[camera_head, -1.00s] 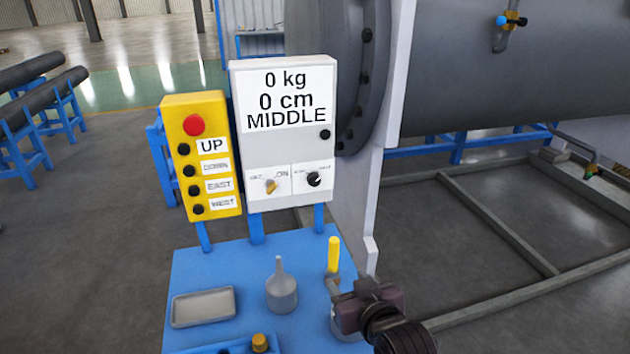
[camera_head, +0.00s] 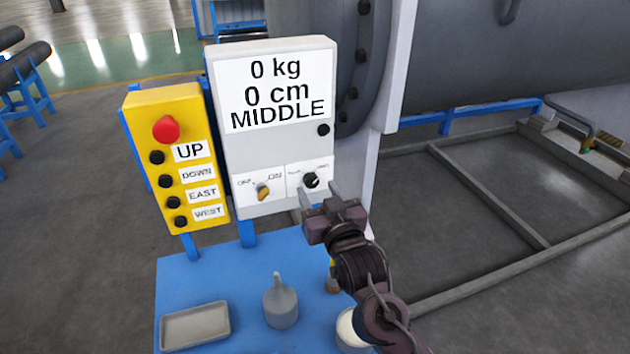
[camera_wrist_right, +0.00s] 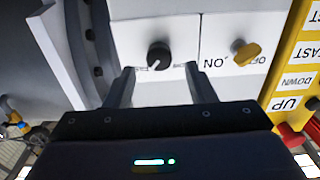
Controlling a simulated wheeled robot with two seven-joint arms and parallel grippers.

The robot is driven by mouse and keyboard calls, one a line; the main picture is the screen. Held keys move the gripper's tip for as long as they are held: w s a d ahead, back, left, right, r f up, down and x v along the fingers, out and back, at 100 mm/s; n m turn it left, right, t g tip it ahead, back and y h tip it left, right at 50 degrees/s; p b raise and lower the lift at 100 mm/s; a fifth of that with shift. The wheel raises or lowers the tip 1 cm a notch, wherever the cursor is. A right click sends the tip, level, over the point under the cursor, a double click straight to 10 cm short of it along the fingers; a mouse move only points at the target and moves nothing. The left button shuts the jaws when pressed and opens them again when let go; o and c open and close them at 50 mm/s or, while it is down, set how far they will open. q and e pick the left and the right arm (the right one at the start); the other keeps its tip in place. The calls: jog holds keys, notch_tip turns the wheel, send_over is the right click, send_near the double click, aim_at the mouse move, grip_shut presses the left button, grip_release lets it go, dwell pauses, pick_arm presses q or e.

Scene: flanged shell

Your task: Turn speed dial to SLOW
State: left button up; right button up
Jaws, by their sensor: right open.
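The black speed dial (camera_head: 311,180) is on the lower right of the white control box (camera_head: 232,150), whose display reads 0 kg, 0 cm and MIDDLE. The dial also shows in the right wrist view (camera_wrist_right: 158,55), just beyond the fingertips and between their lines. My right gripper (camera_head: 320,193) is open and empty, just below and in front of the dial; its fingers also show in the right wrist view (camera_wrist_right: 158,80). The labels beside the dial are too small to read and partly covered by a finger. My left gripper is not in view.
A yellow on/off switch (camera_head: 263,191) sits left of the dial. A yellow button box (camera_head: 196,165) with a red button adjoins the control box. Below, a blue table (camera_head: 240,275) bears a grey tray (camera_head: 195,325) and a grey funnel-shaped vessel (camera_head: 280,300). A large grey shell (camera_head: 500,50) stands behind.

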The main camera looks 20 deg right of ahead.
aim_at(311, 181)
jog(key=shift+w+r, duration=0.1)
jog(key=shift+w, duration=1.2)
jog(key=c, duration=1)
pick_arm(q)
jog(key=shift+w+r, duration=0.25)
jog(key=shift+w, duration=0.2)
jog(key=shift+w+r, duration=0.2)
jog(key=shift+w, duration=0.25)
